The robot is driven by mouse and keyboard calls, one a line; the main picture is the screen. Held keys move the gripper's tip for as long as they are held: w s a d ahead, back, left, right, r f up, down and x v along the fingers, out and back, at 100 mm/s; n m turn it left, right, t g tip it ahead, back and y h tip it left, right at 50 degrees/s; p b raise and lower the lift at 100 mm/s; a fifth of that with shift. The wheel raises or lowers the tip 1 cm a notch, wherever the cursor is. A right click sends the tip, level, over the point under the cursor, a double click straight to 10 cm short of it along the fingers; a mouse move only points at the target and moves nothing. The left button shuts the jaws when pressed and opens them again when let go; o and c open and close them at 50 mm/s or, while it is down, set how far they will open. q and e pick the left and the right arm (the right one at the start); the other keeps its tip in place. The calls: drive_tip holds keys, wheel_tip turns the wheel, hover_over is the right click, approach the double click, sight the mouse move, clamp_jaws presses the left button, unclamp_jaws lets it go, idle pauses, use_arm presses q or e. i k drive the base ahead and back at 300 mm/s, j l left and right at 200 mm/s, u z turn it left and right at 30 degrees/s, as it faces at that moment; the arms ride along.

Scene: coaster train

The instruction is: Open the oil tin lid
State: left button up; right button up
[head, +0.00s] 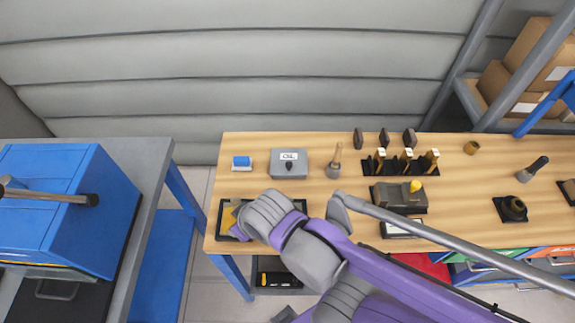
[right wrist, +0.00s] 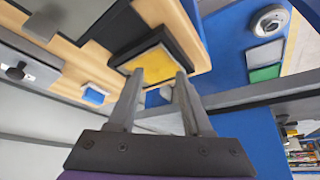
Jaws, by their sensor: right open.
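The oil tin (head: 289,163) is a grey box on the wooden workbench, with a white OIL label and a dark knob on its top. Its lid looks closed. The tin also shows at the left edge of the right wrist view (right wrist: 32,72). My right gripper (right wrist: 159,74) is open with nothing between its fingers. It is over the dark tray with a yellow inside (right wrist: 156,62), in front of the tin and apart from it. In the head view my purple right arm hides most of this gripper.
A blue-and-white block (head: 242,163) sits left of the tin, and a grey-based wooden-handled tool (head: 335,162) right of it. A black rack (head: 372,166) and dark box (head: 399,197) stand farther right. A blue case (head: 75,205) is on the left table.

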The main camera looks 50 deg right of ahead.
sight(285, 162)
drive_tip(key=k+l+z, duration=0.1)
drive_tip(key=z, duration=1.5)
drive_tip(key=i+l, duration=0.05)
